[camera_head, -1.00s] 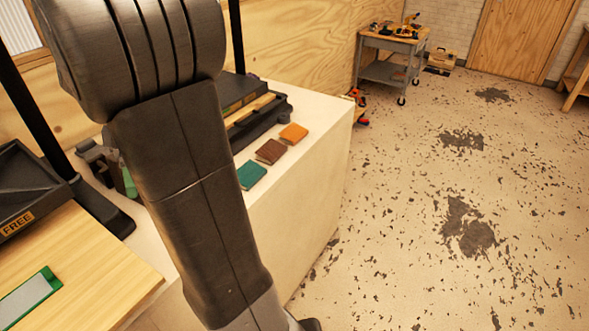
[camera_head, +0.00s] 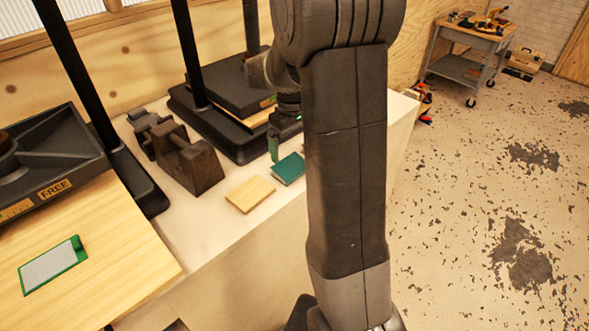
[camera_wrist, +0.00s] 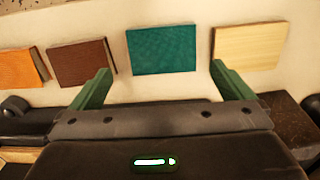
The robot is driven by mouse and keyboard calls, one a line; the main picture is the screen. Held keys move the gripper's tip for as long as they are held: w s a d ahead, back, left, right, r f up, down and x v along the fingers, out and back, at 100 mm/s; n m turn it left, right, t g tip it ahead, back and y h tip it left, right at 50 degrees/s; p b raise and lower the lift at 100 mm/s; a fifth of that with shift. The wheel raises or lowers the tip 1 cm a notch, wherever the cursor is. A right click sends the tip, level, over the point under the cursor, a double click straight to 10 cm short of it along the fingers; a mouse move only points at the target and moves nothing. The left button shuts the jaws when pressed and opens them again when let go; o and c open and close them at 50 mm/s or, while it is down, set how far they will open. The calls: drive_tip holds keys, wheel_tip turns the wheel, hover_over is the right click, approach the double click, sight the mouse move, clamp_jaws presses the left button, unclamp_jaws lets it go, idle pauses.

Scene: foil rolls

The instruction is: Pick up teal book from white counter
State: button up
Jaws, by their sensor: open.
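The teal book (camera_head: 289,168) lies flat on the white counter (camera_head: 222,234), just left of my arm in the head view. In the wrist view the teal book (camera_wrist: 161,49) lies ahead of my gripper (camera_wrist: 155,82), whose green fingers are spread wide and empty. The book sits between the lines of the two fingers, a little beyond their tips. In the head view my gripper is partly hidden; a green finger (camera_head: 273,149) shows close to the book's left edge.
A pale wooden-coloured book (camera_head: 250,193) lies beside the teal one. In the wrist view a brown book (camera_wrist: 82,62) and an orange book (camera_wrist: 21,68) lie on the other side. A dark press-like stand (camera_head: 228,125) and a dark brown block (camera_head: 190,162) stand behind.

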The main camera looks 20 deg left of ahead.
sight(291, 168)
wheel_tip(291, 168, down, 8)
drive_tip(key=shift+s+a+r+p, duration=0.1)
drive_tip(key=shift+a+r+p, duration=0.05)
drive_tip(key=shift+r+p, duration=0.15)
drive_tip(key=shift+c, duration=0.2)
drive_tip(key=c, duration=0.7)
